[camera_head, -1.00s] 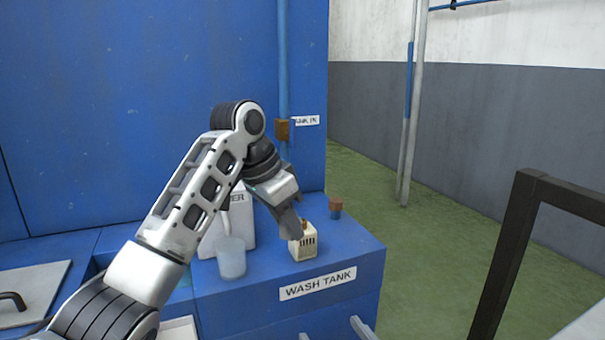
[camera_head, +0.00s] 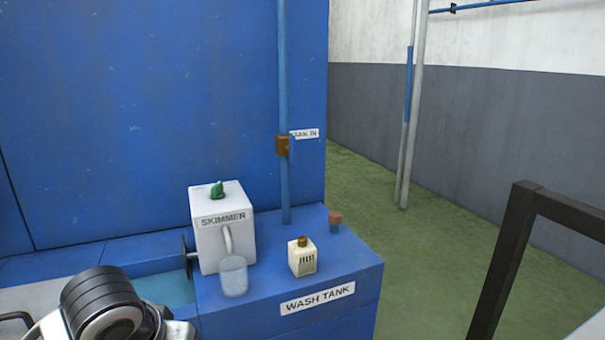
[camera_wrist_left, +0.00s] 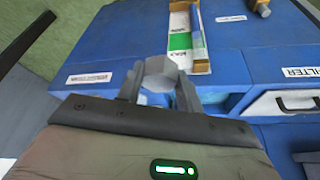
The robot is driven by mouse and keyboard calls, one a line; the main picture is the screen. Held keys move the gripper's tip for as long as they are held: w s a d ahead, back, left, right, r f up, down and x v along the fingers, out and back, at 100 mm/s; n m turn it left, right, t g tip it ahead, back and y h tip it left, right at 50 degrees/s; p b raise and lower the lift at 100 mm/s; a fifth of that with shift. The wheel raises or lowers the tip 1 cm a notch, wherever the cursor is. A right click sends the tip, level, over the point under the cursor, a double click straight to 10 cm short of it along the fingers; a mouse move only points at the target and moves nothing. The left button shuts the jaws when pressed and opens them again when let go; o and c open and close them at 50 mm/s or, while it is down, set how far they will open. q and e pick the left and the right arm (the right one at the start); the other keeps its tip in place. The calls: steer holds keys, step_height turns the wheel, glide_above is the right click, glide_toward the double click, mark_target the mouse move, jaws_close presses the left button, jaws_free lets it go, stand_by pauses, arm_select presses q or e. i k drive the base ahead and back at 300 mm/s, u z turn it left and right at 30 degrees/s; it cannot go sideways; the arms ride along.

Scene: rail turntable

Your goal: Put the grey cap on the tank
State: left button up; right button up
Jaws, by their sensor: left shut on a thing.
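My left gripper (camera_wrist_left: 160,90) shows in the left wrist view, its fingers shut on a grey, many-sided piece that looks like the grey cap (camera_wrist_left: 160,72). The cap is held over a blue surface; I cannot tell how high. In the head view the blue wash tank (camera_head: 355,268) stands in the middle with a white "WASH TANK" label (camera_head: 318,298) on its front. Only part of my left arm shows at the lower left of that view, and its gripper is out of the picture. My right gripper is in neither view.
On the tank stand a white skimmer box (camera_head: 207,245), a clear cup (camera_head: 234,277) and a small white bottle with a brown cap (camera_head: 302,261). A blue pipe (camera_head: 284,90) rises behind. A dark frame (camera_head: 503,262) stands at right. The wrist view shows a white handled drawer (camera_wrist_left: 270,106).

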mark_target(347, 247)
steer(key=k, duration=0.5)
steer(key=u, duration=1.35)
steer(key=i, duration=1.15)
steer(key=z, duration=2.95)
steer(key=i, duration=0.5)
